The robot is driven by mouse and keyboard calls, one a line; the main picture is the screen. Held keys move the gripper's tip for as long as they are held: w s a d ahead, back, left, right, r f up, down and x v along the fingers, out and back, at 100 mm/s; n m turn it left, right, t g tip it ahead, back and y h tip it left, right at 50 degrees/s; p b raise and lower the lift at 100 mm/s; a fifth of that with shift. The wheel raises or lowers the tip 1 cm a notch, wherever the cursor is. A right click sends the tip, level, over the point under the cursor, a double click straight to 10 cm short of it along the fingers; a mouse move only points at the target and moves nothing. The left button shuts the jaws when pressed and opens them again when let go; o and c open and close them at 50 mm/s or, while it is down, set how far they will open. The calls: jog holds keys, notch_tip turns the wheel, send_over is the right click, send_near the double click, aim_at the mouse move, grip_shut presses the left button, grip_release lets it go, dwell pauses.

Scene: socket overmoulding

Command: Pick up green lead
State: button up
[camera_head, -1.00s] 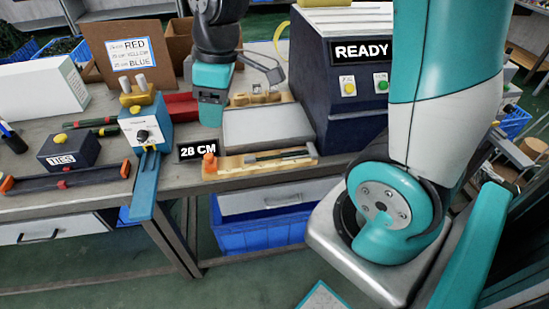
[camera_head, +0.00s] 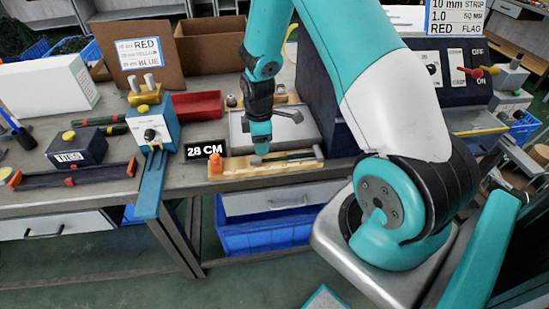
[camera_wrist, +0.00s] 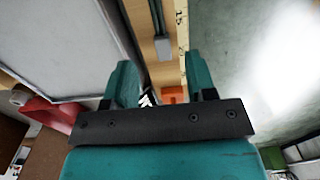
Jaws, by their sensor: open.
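I cannot make out a green lead in either view. My gripper (camera_head: 260,146) points down over the wooden fixture board (camera_head: 237,164) at the front of the bench. In the wrist view the teal fingers of my gripper (camera_wrist: 160,84) are apart, with nothing visibly held. The board (camera_wrist: 164,18) runs between and beyond them. An orange block (camera_head: 216,164) sits at the board's left end and shows between the fingers in the wrist view (camera_wrist: 172,94). A dark rod (camera_head: 290,155) lies along the board, partly hidden near the gripper.
Behind the board is a grey plate (camera_head: 236,133). A dark machine (camera_head: 318,95) stands right, partly behind my arm. A blue bin (camera_head: 262,235) is below.

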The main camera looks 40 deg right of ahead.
aim_at(261, 158)
jog(key=shift+a+f+p, duration=0.15)
jog(key=shift+f+p, duration=0.45)
jog(key=shift+f, duration=2.3)
grip_shut()
